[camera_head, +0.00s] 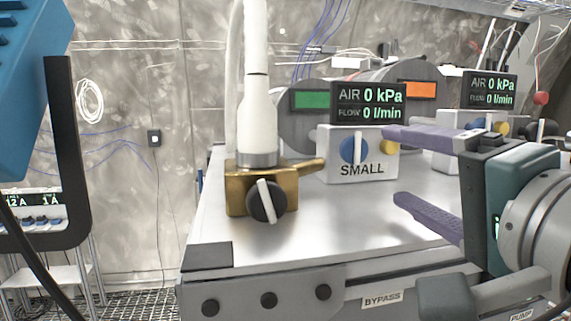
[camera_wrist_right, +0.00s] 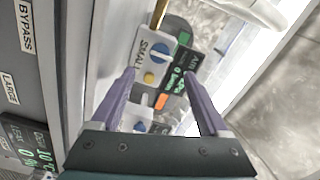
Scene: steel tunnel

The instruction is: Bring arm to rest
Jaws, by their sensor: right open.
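My right gripper (camera_head: 392,165) comes in from the right above the steel bench, its two purple fingers spread apart with nothing held between them. Its fingers also show open in the right wrist view (camera_wrist_right: 159,73). The box marked SMALL (camera_head: 361,170), with a blue dial and a display reading 0 kPa and 0 l/min, stands beyond the fingertips. In the right wrist view this SMALL box (camera_wrist_right: 152,50) appears between and past the fingers. No gripper of my left arm shows in either view.
A brass valve block (camera_head: 240,200) with a black knob and white hose stands left on the bench (camera_head: 330,225). A second display (camera_head: 489,90) stands at the back right. A blue unit with a black bracket (camera_head: 70,170) fills the left edge. The bench's front middle is clear.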

